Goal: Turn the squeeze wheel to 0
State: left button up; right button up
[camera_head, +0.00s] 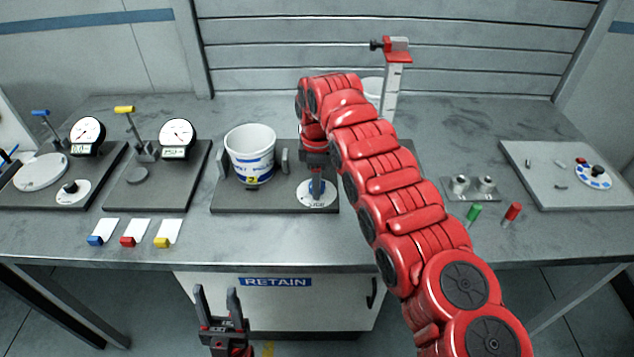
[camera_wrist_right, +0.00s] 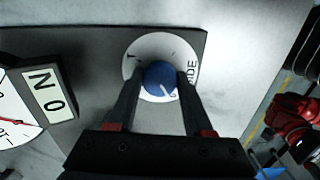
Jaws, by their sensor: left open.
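My right arm reaches over the table in the head view, its gripper (camera_head: 316,190) pointing down at a white dial (camera_head: 322,203) beside the bucket. In the right wrist view the gripper (camera_wrist_right: 160,76) has one finger on each side of a blue knob (camera_wrist_right: 158,80), apparently touching it. The knob sits on the white dial (camera_wrist_right: 150,41); a white mark on it points to the lower right of the picture. The dial's printed word is partly hidden; only "IDE" shows. My left gripper (camera_head: 216,292) is open and empty in front of the table.
A white bucket (camera_head: 250,150) stands left of the gripped dial. At the left are two plates with gauges (camera_head: 88,130) (camera_head: 177,134). A plate with a multicoloured dial (camera_head: 593,177) lies at the right. In the wrist view a gauge (camera_wrist_right: 12,125) stands left of the fingers.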

jog(key=o, duration=0.5)
jog(key=shift+c, duration=0.2)
jog(key=shift+r, duration=0.15)
jog(key=shift+r, duration=0.35)
notch_tip(320, 180, up, 6)
jog(key=shift+a+f+p, duration=0.15)
jog(key=shift+f+p, duration=0.1)
jog(key=shift+p, duration=0.75)
notch_tip(320, 180, up, 11)
jog(key=p, duration=1.1)
jog(key=shift+f, duration=0.1)
